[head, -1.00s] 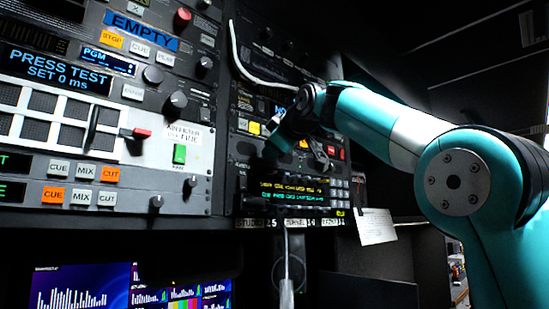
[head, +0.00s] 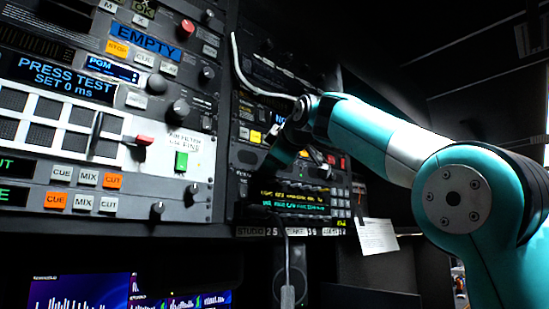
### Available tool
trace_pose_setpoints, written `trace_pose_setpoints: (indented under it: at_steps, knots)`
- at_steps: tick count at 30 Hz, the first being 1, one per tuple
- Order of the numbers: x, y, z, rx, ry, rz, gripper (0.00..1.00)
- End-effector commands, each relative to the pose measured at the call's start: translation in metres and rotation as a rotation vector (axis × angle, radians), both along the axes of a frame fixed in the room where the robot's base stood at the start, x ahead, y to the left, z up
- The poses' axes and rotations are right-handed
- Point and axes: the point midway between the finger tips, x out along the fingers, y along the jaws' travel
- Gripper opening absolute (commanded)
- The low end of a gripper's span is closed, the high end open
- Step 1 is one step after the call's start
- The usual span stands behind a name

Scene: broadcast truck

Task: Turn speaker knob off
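Several dark round knobs sit on the rack panels in the head view. They include a large knob (head: 178,112), an upper knob (head: 207,75) and a lower knob (head: 157,208). I cannot read a label that tells which one is the speaker knob. My gripper (head: 297,153) is in front of the right-hand panel, above the display with yellow and green text (head: 295,197). It is dark against the dark panel, and parts of the panel behind it are hidden. The finger gap and any contact with a knob are unclear.
A white cable (head: 244,72) hangs over the right panel, close to my wrist. Another cable (head: 287,265) hangs below it. A paper note (head: 376,236) hangs at the panel's lower right. Monitors (head: 80,292) are below the left panel. The left panel's front is unobstructed.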

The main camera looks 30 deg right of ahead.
Motion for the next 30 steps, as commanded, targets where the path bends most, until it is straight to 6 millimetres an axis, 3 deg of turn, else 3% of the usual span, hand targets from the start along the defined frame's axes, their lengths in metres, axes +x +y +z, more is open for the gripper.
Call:
trace_pose_setpoints:
  at_steps: [11,30]
  knots:
    - [-0.009,0.001,0.002,0.001,-0.005,-0.001,0.41]
    - [-0.149,0.015,0.034,0.002,-0.003,0.002,0.41]
